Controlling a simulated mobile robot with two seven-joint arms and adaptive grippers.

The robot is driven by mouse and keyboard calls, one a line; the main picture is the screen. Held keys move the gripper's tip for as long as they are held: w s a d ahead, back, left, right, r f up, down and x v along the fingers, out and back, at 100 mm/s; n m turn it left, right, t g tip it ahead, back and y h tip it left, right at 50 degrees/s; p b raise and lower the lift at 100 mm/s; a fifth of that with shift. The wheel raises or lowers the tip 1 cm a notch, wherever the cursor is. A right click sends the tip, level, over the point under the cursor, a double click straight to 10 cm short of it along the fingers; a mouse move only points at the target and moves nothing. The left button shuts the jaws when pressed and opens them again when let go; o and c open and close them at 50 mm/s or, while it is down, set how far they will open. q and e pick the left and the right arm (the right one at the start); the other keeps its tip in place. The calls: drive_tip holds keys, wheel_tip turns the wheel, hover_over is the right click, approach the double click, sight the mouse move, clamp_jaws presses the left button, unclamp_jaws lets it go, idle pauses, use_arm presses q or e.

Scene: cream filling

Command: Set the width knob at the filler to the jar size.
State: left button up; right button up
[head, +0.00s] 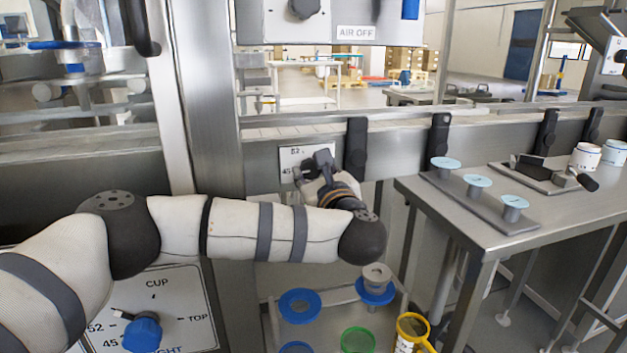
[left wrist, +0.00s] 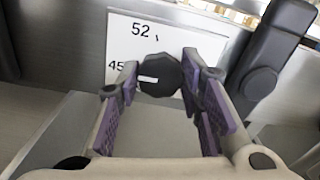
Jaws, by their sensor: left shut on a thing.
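The width knob (left wrist: 160,75) is a dark round knob on a white scale plate (left wrist: 125,38) marked 52 and 45. Its white mark points left, toward the 45 side. My left gripper (left wrist: 163,95) has its purple-padded fingers on either side of the knob and is shut on it. In the head view the left gripper (head: 316,172) is at the scale plate (head: 300,153) on the filler's rail and largely hides the knob. White jars (head: 585,156) stand at the far right; no size is readable on them. My right gripper is not in view.
A blue knob (head: 142,333) on a panel marked CUP and TOP is at lower left. Black clamps (head: 356,146) line the rail right of the plate. A steel table (head: 450,213) holds light-blue-topped parts (head: 477,181). Blue, green and yellow rings (head: 300,306) sit below.

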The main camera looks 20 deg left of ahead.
use_arm(q)
drive_tip(key=shift+n+b, duration=0.8)
drive_tip(key=shift+n, duration=0.3)
drive_tip(key=o, duration=1.2)
drive_tip(key=shift+c, duration=0.2)
drive_tip(key=v, duration=1.2)
